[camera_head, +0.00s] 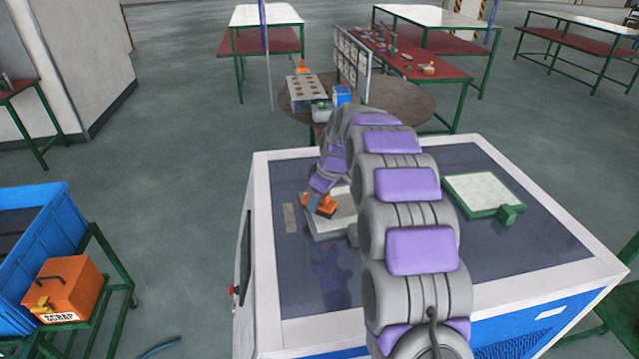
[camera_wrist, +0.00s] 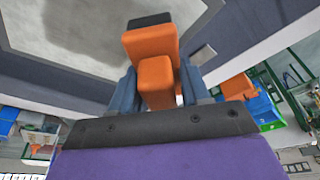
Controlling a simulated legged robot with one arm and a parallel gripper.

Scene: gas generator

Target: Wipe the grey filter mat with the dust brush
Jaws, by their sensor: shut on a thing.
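The grey filter mat (camera_head: 338,222) lies on the dark top of the white and blue machine, partly hidden behind my arm. In the wrist view the mat (camera_wrist: 75,30) is a pale panel in a grey frame at upper left, with a darker grey patch beside the brush. The dust brush (camera_head: 322,205) has an orange handle. My gripper (camera_wrist: 160,90) is shut on the brush (camera_wrist: 150,45), whose dark end points over the mat. My gripper is mostly hidden in the head view. I cannot tell whether the brush touches the mat.
A pale mat in a green frame with a green handle (camera_head: 484,193) lies on the right of the machine top (camera_head: 530,235). An orange scrap box (camera_head: 65,288) and a blue bin (camera_head: 40,235) stand at left. A round brown table (camera_head: 400,103) stands behind.

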